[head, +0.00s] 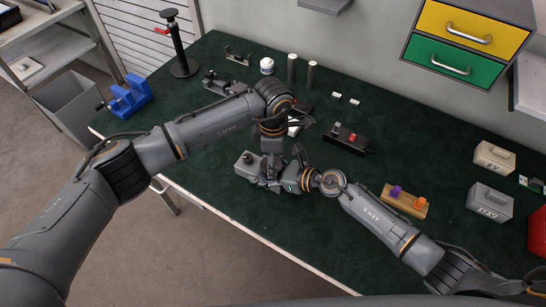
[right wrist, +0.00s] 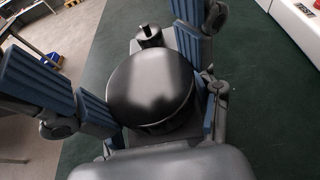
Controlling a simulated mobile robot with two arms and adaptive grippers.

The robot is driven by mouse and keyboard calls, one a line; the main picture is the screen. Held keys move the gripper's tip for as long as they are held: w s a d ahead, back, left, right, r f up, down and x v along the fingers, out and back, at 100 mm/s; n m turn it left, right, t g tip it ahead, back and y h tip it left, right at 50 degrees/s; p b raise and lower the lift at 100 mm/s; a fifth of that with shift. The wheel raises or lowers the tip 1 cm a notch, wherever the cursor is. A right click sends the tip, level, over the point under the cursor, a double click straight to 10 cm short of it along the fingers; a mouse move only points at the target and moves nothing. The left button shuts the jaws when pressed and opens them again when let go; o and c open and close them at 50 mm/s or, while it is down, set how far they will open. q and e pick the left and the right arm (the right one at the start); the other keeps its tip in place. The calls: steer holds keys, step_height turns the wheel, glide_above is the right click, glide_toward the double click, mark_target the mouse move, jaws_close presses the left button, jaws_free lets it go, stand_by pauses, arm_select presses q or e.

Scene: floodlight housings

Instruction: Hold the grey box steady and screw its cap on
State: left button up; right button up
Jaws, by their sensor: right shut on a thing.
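The grey box (head: 246,168) is on the green table, partly covered by my grippers. In the right wrist view the grey box (right wrist: 138,46) shows behind a large dark dome (right wrist: 150,85); I cannot tell whether this dome is the cap. A small black fitting (right wrist: 149,36) sticks up from the box. My left gripper (head: 270,168) points down just above the box, beside the right one. Its fingertips are hidden, so its opening is unclear.
Behind stand a black device with a red switch (head: 345,139), two grey cylinders (head: 292,68) and a white jar (head: 267,66). A wooden block with coloured pieces (head: 404,202) lies to the right, near two labelled boxes (head: 490,202). A blue vise (head: 126,97) is at far left.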

arm_select(q)
steer(key=shift+a+f, duration=0.1)
steer(key=shift+f, duration=0.2)
stand_by(0.4)
steer(key=shift+a+f, duration=0.2)
steer(key=shift+f, duration=0.55)
steer(key=shift+c, duration=1.1)
steer(key=shift+d, duration=0.1)
steer(key=shift+c, duration=0.7)
steer(key=shift+s+d, duration=0.1)
steer(key=shift+r, duration=0.2)
